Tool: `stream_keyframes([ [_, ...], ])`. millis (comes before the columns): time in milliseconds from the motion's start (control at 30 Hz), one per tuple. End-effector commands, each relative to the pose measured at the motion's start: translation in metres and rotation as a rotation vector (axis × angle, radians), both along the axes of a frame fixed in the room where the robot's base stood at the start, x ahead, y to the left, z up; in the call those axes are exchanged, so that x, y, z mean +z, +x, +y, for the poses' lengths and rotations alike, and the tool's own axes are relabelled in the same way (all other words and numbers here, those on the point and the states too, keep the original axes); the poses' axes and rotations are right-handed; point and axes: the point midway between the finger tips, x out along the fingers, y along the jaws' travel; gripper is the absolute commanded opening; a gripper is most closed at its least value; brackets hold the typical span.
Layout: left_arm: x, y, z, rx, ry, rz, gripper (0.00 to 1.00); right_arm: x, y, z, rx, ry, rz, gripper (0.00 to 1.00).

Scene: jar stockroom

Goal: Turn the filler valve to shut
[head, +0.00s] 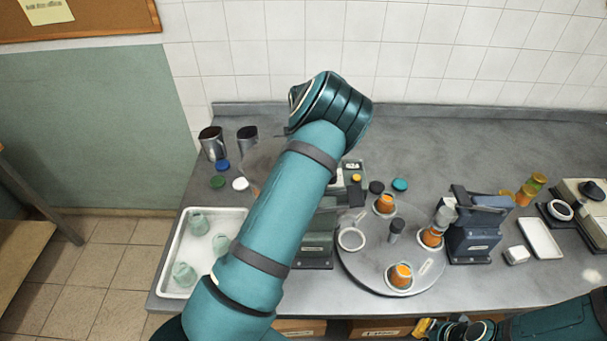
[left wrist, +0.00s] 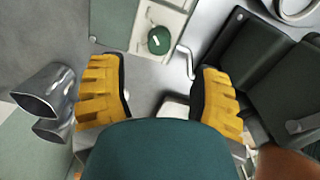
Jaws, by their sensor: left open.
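The filler seems to be the machine with a brownish hopper (head: 258,160), mostly hidden behind my left arm in the head view. A brown rounded part (left wrist: 285,165) shows at the lower right of the left wrist view. A bent metal rod (left wrist: 187,62) is just ahead of and between the fingers there; I cannot tell whether it is the valve handle. My left gripper (left wrist: 160,90) is open, its yellow fingers apart with nothing held; in the head view it is hidden. My right gripper (head: 428,327) is at the bottom edge, partly cut off, its opening unclear.
A round turntable (head: 352,268) carries several orange-filled jars. A white tray (head: 172,275) with several greenish jars stands left. Two metal cups (head: 212,143) stand behind it; they also show in the left wrist view (left wrist: 45,92). A dark machine (head: 476,232) stands right of the turntable.

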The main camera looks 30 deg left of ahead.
Motion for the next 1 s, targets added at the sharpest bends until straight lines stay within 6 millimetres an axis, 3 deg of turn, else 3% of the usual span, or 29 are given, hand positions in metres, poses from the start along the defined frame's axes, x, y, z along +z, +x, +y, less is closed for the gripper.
stream_keyframes([
  [200, -0.043, -0.001, 0.001, 0.0, 0.001, 0.004, 0.64, 0.001, 0.0, 0.0, 0.0, 0.0, 0.0, 0.0],
  [400, -0.071, -0.001, 0.0, 0.0, -0.001, 0.002, 0.64, 0.002, 0.0, 0.0, 0.0, 0.0, 0.0, 0.0],
  [600, -0.082, -0.001, 0.001, 0.0, 0.001, 0.001, 0.64, 0.003, 0.0, 0.0, 0.0, 0.0, 0.0, 0.0],
  [867, -0.082, 0.0, 0.0, 0.0, 0.0, 0.0, 0.64, 0.003, 0.0, 0.0, 0.0, 0.0, 0.0, 0.0],
  [900, -0.082, 0.0, 0.0, 0.0, 0.0, 0.0, 0.58, 0.003, 0.0, 0.0, 0.0, 0.0, 0.0, 0.0],
  [1000, -0.082, 0.0, 0.0, 0.0, 0.0, 0.0, 0.23, 0.003, 0.0, 0.0, 0.0, 0.0, 0.0, 0.0],
])
